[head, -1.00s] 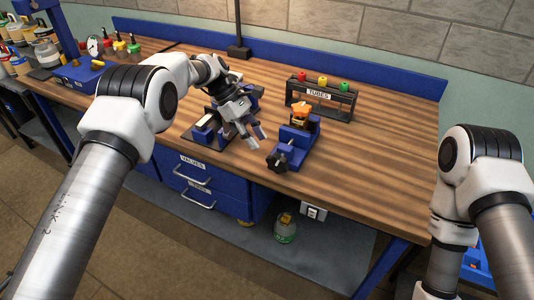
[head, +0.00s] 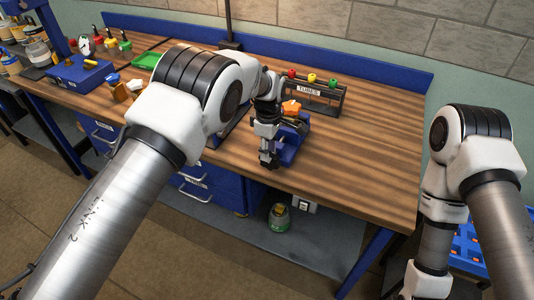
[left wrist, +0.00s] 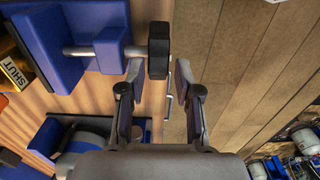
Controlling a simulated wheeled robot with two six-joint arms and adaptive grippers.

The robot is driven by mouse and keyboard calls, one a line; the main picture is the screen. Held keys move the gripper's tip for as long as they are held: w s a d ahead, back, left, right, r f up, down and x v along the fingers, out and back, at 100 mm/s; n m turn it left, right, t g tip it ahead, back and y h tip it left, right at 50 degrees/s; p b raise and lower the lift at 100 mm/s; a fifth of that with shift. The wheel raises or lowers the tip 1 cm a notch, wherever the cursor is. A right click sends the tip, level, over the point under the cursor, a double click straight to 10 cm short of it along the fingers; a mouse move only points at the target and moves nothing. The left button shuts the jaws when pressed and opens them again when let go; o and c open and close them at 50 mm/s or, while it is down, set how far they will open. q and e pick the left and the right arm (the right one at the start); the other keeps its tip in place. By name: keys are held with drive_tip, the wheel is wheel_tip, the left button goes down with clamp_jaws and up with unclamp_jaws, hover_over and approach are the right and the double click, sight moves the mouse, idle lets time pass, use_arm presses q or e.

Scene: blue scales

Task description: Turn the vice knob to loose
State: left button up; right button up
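The blue vice (head: 289,150) stands near the front edge of the workbench, with an orange piece (head: 291,107) at its top. In the left wrist view, a metal screw rod (left wrist: 82,51) runs from the blue vice body (left wrist: 55,35) to the black knob (left wrist: 159,48). My left gripper (head: 268,160) is at the vice's front and hides the knob in the head view. In the left wrist view the left gripper (left wrist: 159,75) is open. The knob shows between its fingertips; contact is not visible. My right gripper is out of view.
A tube rack (head: 316,93) labelled TUBES stands behind the vice. A blue box (head: 80,74) and a green tray (head: 146,61) are at the left. A yellow plate (left wrist: 17,72) reading SHUT shows in the wrist view. The bench (head: 370,160) is clear at the right.

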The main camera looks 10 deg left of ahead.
use_arm(q)
drive_tip(key=f, duration=0.3)
drive_tip(key=f+p, duration=0.1)
drive_tip(key=shift+w+a+f, duration=0.15)
drive_tip(key=shift+w+f, duration=0.1)
drive_tip(key=shift+s+d+f, duration=0.1)
drive_tip(key=shift+s+d, duration=0.1)
drive_tip(key=shift+a+f, duration=0.1)
drive_tip(key=shift+a, duration=0.05)
clamp_jaws()
drive_tip(key=shift+h, duration=0.3)
drive_tip(key=h+b, duration=0.1)
drive_tip(key=g+h+b, duration=0.1)
drive_tip(key=h, duration=0.1)
drive_tip(key=shift+w+f, duration=0.1)
drive_tip(key=shift+f, duration=0.15)
drive_tip(key=shift+f+g+h+b, duration=0.1)
drive_tip(key=shift+g+h+b, duration=0.3)
drive_tip(key=shift+h+b, duration=1.1)
drive_tip(key=shift+b, duration=0.25)
